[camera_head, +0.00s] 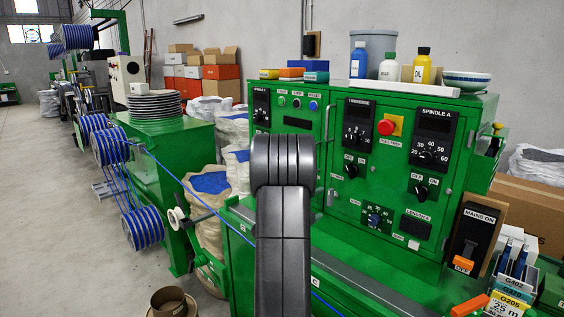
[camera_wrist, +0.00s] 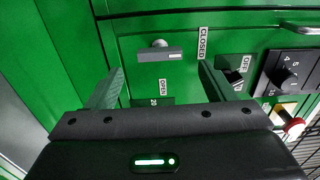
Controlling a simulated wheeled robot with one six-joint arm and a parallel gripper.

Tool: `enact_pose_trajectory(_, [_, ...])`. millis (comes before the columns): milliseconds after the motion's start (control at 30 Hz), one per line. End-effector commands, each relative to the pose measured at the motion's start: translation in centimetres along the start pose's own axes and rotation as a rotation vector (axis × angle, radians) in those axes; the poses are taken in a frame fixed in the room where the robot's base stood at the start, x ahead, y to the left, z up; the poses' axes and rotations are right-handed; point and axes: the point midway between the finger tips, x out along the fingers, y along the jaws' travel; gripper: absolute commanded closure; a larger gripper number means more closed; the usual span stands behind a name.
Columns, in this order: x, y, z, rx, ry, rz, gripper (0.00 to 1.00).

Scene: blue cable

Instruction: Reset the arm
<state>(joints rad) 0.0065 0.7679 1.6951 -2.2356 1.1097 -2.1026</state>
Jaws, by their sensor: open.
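My gripper (camera_wrist: 158,84) shows in the wrist view, with its two fingers wide apart and nothing between them. Beyond the fingers is a green machine panel. I cannot tell if a finger touches the panel. In the head view my dark arm rises in the middle in front of the green control cabinet (camera_head: 455,185), and my gripper is hidden there. Blue cable (camera_head: 178,180) runs from the reels on the left behind my arm.
Blue cable reels (camera_head: 110,147) stand at left. A red emergency button (camera_head: 386,127) and several dials are on the cabinet. Bottles (camera_head: 423,66) and a bowl stand on top. A box of labelled cards (camera_head: 510,290) is at lower right. Floor is clear at far left.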

Motion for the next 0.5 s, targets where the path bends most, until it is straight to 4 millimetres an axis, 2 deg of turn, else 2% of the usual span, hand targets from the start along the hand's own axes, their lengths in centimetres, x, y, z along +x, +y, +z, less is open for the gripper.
enact_pose_trajectory(33, [1.2,-0.2,-0.1,0.000,0.004,0.001,0.24])
enact_pose_trajectory(233, [5.2,-0.2,-0.1,0.000,0.004,0.001,0.24])
enact_pose_trajectory(500, [5.0,0.3,0.0,0.237,0.000,0.000,0.24])
